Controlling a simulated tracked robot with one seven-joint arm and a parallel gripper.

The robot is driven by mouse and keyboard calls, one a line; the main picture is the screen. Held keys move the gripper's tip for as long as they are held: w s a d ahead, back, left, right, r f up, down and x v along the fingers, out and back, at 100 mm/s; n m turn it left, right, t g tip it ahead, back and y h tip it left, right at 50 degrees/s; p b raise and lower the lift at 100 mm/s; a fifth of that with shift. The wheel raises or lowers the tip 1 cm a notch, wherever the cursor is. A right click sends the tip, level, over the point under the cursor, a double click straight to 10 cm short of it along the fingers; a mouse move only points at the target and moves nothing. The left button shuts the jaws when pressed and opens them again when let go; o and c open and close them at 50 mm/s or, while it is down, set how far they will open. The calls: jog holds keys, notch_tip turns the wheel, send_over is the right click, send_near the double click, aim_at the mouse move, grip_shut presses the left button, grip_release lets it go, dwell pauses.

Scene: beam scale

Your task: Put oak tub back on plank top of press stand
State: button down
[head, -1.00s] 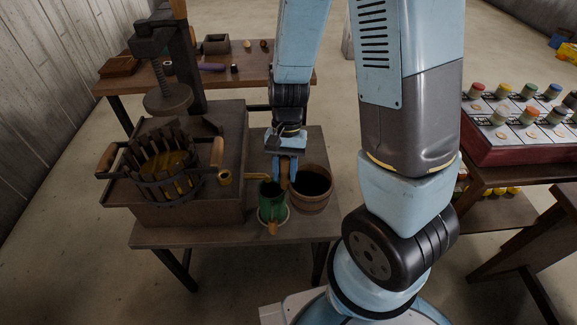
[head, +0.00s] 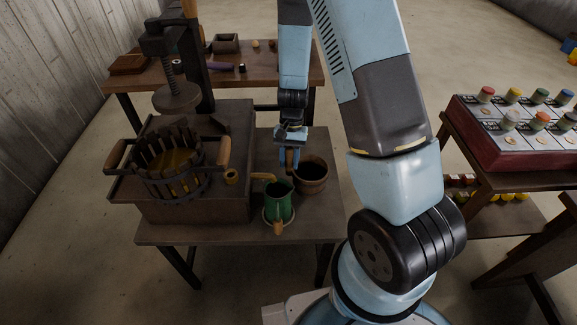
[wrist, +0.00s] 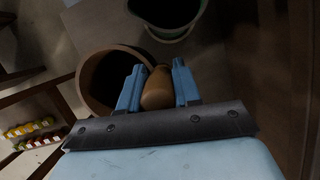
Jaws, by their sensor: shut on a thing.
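The oak tub (head: 316,186) is a round brown wooden tub with a dark inside, upright at the right side of the press stand's low board. It shows at left in the wrist view (wrist: 88,85). My gripper (head: 289,166) is at the tub's left side, shut on its rounded brown handle (wrist: 157,90), which sits between the two blue fingers. I cannot tell whether the tub's base touches the board. The press stand's plank top (head: 213,205) is left of my gripper, higher than the low board.
A green jug (head: 278,202) stands on a pale saucer just in front of the tub. The press screw plate (head: 177,96) hangs behind. A rear bench (head: 285,75) holds small items.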

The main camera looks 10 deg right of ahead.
aim_at(289, 175)
jog(key=shift+w+f, duration=0.25)
jog(key=shift+f, duration=0.05)
notch_tip(289, 175, down, 3)
jog(key=shift+w+f, duration=0.1)
jog(key=c, duration=0.8)
grip_release()
